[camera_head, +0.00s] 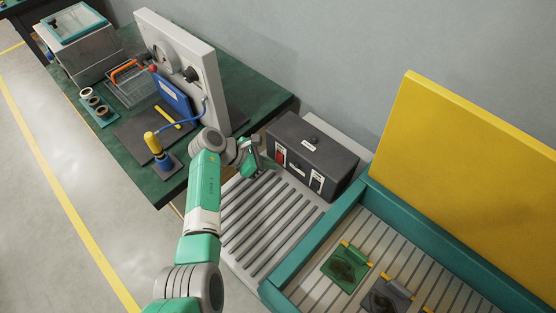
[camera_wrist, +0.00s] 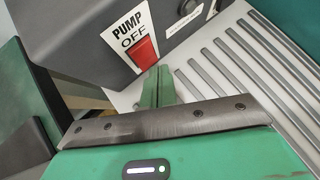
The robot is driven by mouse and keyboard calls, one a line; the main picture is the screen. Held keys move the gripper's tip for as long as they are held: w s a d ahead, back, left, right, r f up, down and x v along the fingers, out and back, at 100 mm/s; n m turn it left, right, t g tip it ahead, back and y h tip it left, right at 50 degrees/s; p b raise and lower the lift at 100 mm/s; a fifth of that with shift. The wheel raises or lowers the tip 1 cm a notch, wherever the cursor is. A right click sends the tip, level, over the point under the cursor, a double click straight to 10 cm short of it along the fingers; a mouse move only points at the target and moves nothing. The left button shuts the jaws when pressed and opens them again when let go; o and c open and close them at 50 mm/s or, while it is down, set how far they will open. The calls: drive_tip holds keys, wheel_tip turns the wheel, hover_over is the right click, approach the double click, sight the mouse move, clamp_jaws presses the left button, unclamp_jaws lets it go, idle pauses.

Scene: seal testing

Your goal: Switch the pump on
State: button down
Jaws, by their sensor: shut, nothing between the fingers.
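A dark grey box (camera_head: 318,152) stands at the far end of the slatted bench. Its front carries a red switch (camera_head: 280,156) at the left. In the wrist view the red switch (camera_wrist: 143,51) sits on a white plate (camera_wrist: 128,27) reading "PUMP" and "OFF". My gripper (camera_head: 259,173) is in front of the box's left end. In the wrist view its green fingers (camera_wrist: 157,82) are shut and empty, their tips just below the red switch. I cannot tell whether they touch it.
A second switch plate (camera_head: 317,181) is on the box's right front. The slatted grey bench (camera_head: 238,247) is clear before the box. A green table (camera_head: 255,100) with a blue hand pump (camera_head: 157,150) is at left. A teal-framed tray (camera_head: 357,211) and yellow panel (camera_head: 470,150) stand right.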

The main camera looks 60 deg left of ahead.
drive_tip(key=shift+w, duration=0.25)
drive_tip(key=shift+s+r, duration=0.1)
drive_tip(key=shift+s, duration=0.05)
idle(0.4)
drive_tip(key=shift+s+d+r+p, duration=0.1)
drive_tip(key=shift+s+p, duration=0.2)
drive_tip(key=shift+p, duration=0.45)
drive_tip(key=shift+s, duration=0.3)
drive_tip(key=shift+s+d+r+p, duration=0.25)
drive_tip(key=shift+s+p, duration=0.25)
drive_tip(key=shift+p, duration=0.65)
drive_tip(key=s+p, duration=0.1)
drive_tip(key=s+d+p, duration=0.1)
drive_tip(key=s+p, duration=0.1)
drive_tip(key=shift+r, duration=0.15)
drive_tip(key=shift+s+d+f+p, duration=0.1)
drive_tip(key=shift+s+f+p, duration=0.1)
drive_tip(key=shift+s+p, duration=0.15)
